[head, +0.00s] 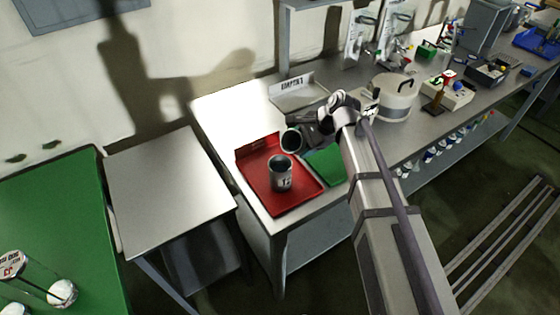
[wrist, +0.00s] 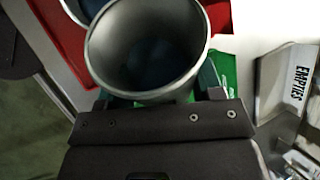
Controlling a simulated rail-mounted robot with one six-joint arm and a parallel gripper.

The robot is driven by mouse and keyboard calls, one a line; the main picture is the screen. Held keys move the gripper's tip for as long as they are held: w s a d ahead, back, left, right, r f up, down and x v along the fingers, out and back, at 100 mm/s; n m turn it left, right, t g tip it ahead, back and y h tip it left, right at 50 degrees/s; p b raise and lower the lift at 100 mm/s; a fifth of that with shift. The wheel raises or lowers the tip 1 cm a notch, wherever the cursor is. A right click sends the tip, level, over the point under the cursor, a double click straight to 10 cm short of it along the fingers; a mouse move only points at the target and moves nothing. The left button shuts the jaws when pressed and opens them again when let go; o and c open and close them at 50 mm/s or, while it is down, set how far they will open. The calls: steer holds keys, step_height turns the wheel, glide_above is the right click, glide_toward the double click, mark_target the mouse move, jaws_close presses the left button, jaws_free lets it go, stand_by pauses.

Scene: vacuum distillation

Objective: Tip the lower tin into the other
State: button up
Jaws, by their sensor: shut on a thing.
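One grey metal tin (head: 281,178) stands upright on the red tray (head: 306,199), with a dark marking on its pale label. My gripper (head: 309,138) is shut on the other tin (head: 291,140), holding it behind and just above the standing tin. The held tin is tipped, its mouth towards the left and the camera. In the wrist view the held tin (wrist: 150,85) sits between the fingers (wrist: 160,96), its inside dark and its contents unclear. A bluish rim of the standing tin (wrist: 78,8) shows partly behind it. I see no stream between the tins.
A green tray (head: 328,169) lies right of the red one. A grey tray marked EMPTIES (head: 298,96) is behind. A round lidded pot (head: 393,103) stands right of my arm. The left side table (head: 165,190) is bare.

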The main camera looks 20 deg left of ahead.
mark_target(299, 134)
steer(key=shift+r+t+h+p, duration=0.5)
steer(key=shift+r+t+p, duration=0.1)
steer(key=shift+t+p, duration=0.25)
stand_by(0.3)
steer(key=shift+s+f+n+t+h, duration=0.1)
steer(key=shift+f+n+t+h, duration=0.25)
steer(key=shift+t, duration=0.2)
stand_by(0.6)
steer(key=shift+s+r+n+t+h, duration=0.1)
steer(key=shift+r+n+t+h, duration=0.15)
steer(key=shift+r+t+h, duration=0.3)
stand_by(0.6)
steer(key=shift+s+a+r+n+t+h+p, duration=0.3)
steer(key=shift+s+a+r+t+p, duration=0.2)
steer(key=shift+t, duration=0.35)
stand_by(1.1)
steer(key=shift+s+a+r+t+h, duration=0.1)
steer(key=shift+s+r+t+h, duration=0.35)
steer(key=shift+t, duration=0.45)
stand_by(1.4)
steer(key=shift+w, duration=0.3)
steer(key=shift+w+d+f+g+y, duration=0.3)
steer(key=shift+w+f+g+y, duration=0.4)
steer(key=shift+g, duration=0.4)
steer(key=shift+d+f+g+b, duration=0.2)
steer(key=shift+f+g+b, duration=0.1)
steer(key=shift+g, duration=0.2)
